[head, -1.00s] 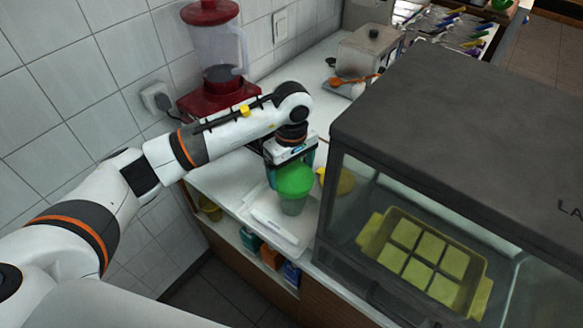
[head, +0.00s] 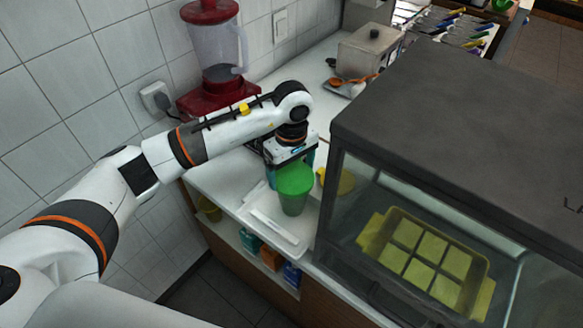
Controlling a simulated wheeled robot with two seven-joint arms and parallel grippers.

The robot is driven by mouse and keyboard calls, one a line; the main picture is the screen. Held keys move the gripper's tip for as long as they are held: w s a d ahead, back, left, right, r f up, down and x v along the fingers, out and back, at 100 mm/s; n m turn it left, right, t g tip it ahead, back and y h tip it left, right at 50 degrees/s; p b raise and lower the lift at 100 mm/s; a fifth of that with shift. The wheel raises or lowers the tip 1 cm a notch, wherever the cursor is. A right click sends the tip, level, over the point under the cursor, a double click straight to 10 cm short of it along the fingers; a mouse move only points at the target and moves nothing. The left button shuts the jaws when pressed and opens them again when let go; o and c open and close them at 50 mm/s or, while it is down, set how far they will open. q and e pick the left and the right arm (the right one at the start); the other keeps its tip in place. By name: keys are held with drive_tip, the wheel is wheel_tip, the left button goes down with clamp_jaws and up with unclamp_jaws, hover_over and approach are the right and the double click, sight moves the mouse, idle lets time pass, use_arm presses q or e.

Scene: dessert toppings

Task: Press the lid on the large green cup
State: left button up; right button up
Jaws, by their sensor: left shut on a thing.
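The large green cup (head: 293,206) stands upright on the white tray on the counter. My right gripper is not in view.
The white tray (head: 262,225) lies near the counter's front edge. A glass case with a dark top (head: 450,110) stands close on the right, with a yellow tray (head: 368,232) inside. A yellow round thing (head: 346,182) lies beside the cup. A red blender (head: 215,95) stands behind.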

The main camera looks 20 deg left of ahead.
use_arm(q)
drive_tip(key=shift+f+b, duration=0.25)
drive_tip(key=shift+b, duration=0.25)
idle(0.6)
drive_tip(key=o, duration=0.7)
drive_tip(key=shift+r, duration=0.15)
drive_tip(key=shift+r+p, duration=1.05)
drive_tip(key=shift+r, duration=1.8)
drive_tip(key=shift+c, duration=0.3)
clamp_jaws()
